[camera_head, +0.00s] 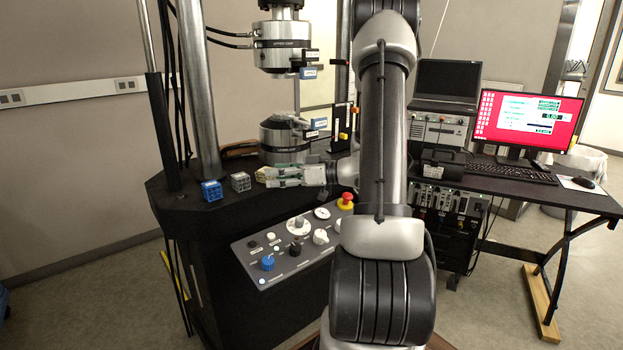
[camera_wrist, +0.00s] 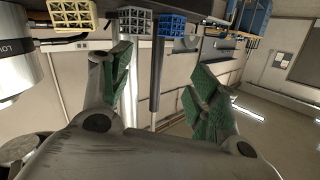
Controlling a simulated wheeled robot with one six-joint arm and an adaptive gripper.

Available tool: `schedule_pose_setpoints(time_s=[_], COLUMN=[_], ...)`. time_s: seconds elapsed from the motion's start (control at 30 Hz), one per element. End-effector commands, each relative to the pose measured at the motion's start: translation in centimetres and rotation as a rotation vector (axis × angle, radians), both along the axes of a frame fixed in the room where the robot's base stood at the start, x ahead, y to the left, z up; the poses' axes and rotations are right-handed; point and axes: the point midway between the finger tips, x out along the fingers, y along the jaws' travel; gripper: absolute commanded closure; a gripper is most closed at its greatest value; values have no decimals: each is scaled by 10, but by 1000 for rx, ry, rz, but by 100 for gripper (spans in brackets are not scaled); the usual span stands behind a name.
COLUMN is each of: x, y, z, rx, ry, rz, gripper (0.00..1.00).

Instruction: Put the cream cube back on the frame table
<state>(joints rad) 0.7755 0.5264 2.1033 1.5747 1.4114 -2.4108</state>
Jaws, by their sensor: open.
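The cream cube (camera_wrist: 72,15) is an open lattice block at the top left edge of the wrist view, partly cut off. It appears to sit on the dark frame table (camera_head: 228,212) in a row with the other cubes. My gripper (camera_head: 263,176) reaches in from the right, low over the table, just right of the grey cube. In the wrist view its green-padded fingers (camera_wrist: 163,75) are spread, with nothing between them.
A grey lattice cube (camera_head: 240,182) and a blue lattice cube (camera_head: 212,190) stand on the table's left part. A metal column (camera_head: 200,90) rises behind them. The lower cylindrical grip (camera_head: 283,142) stands behind my gripper. A control panel (camera_head: 290,240) lies in front.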

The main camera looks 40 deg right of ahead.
Motion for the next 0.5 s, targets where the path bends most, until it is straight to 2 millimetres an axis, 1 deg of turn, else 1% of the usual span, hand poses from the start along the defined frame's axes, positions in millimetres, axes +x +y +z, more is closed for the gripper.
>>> schedule_pose_setpoints(time_s=[0.03, 0.07, 0.1, 0.17, 0.2, 0.27, 0.3, 0.33, 0.4, 0.47, 0.5], x=[-17, -30, -50, -81, -103, -135, -155, -169, -200, -222, -233], y=[36, 54, 77, 103, 116, 129, 134, 135, 133, 126, 119], z=[17, 23, 29, 36, 39, 43, 45, 47, 50, 55, 58], rx=[1, 2, -6, -35, -67, -129, -176, -216, -312, -390, -437], ry=[90, 163, 266, 421, 522, 664, 750, 809, 923, 993, 1021], rz=[97, 148, 208, 271, 296, 305, 293, 274, 204, 114, 42], gripper=[39, 39, 39, 39, 39, 39, 39, 39, 39, 39, 39])
